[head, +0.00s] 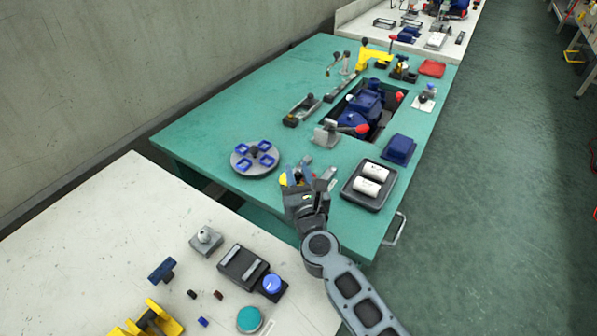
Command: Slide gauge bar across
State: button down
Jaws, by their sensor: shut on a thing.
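My gripper (311,172) is over the near part of the green table (215,110), between a round grey disc and a black tray. Its fingers point away from me and are shut on a small blue thing (306,174), mostly hidden by the gripper. A yellow patch shows at the gripper's left side; I cannot tell what it belongs to. I cannot pick out the gauge bar for certain. A narrow grey bar-like fixture (302,110) lies farther back, left of the table's cut-out, apart from my gripper.
The grey disc (240,165) carries blue square parts. The black tray (365,202) holds two white cylinders. A white table (110,230) with loose parts stands at the near left.

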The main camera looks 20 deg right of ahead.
jog(key=c, duration=1)
grip_release()
jog(key=shift+s+a, duration=0.15)
jog(key=shift+a, duration=0.1)
jog(key=shift+s, duration=0.1)
jog(key=s, duration=0.5)
jog(key=s+a, duration=0.1)
jog(key=s, duration=0.1)
jog(key=shift+s+a, duration=0.1)
jog(key=shift+s, duration=0.2)
